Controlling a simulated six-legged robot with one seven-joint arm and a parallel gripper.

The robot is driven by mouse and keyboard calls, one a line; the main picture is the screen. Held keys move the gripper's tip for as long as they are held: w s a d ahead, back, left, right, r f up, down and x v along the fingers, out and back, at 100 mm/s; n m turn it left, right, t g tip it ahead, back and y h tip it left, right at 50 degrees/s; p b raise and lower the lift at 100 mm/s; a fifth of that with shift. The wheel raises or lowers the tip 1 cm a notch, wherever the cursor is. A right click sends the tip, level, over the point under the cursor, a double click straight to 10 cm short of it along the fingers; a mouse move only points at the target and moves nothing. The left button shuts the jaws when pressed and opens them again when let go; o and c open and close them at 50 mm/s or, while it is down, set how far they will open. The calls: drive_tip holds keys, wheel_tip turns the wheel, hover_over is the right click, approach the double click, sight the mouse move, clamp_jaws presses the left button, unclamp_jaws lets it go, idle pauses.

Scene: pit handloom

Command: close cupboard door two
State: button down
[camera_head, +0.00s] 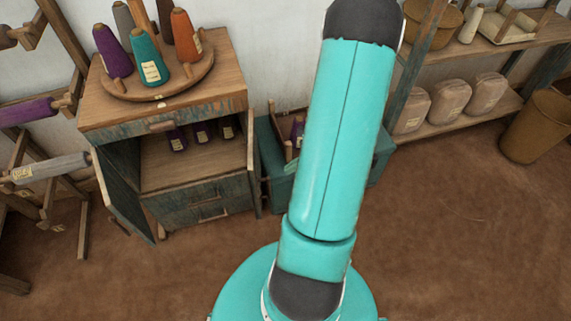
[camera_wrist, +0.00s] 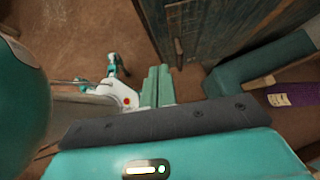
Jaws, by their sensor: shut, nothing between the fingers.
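The wooden cupboard (camera_head: 222,88) stands at the left in the head view, its inside showing. Its left door (camera_head: 124,188) stands open, swung outward. A narrow panel at its right side (camera_head: 252,165) looks like the other door, open and nearly edge-on. No number shows, so I cannot tell which is door two. In the wrist view, a worn blue-brown door panel (camera_wrist: 215,35) with an upright handle (camera_wrist: 178,52) is beyond my gripper, to the right. My gripper (camera_wrist: 157,72) is shut and empty, with floor showing around its tips. In the head view my arm hides it.
A round board (camera_head: 160,88) with several thread cones stands on the cupboard. A teal crate (camera_head: 270,150) is close to its right; it also shows in the wrist view (camera_wrist: 228,82). Yarn racks (camera_head: 50,165) stand left, shelves (camera_head: 465,118) and a bin (camera_head: 537,128) right. Floor is clear at front right.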

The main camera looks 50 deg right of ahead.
drive_tip(key=w+a+f, duration=0.4)
drive_tip(key=w+a, duration=0.1)
drive_tip(key=w, duration=0.1)
drive_tip(key=shift+w+a+f, duration=0.25)
drive_tip(key=shift+a+f, duration=0.1)
drive_tip(key=shift+a, duration=0.05)
drive_tip(key=shift+w+a, duration=0.15)
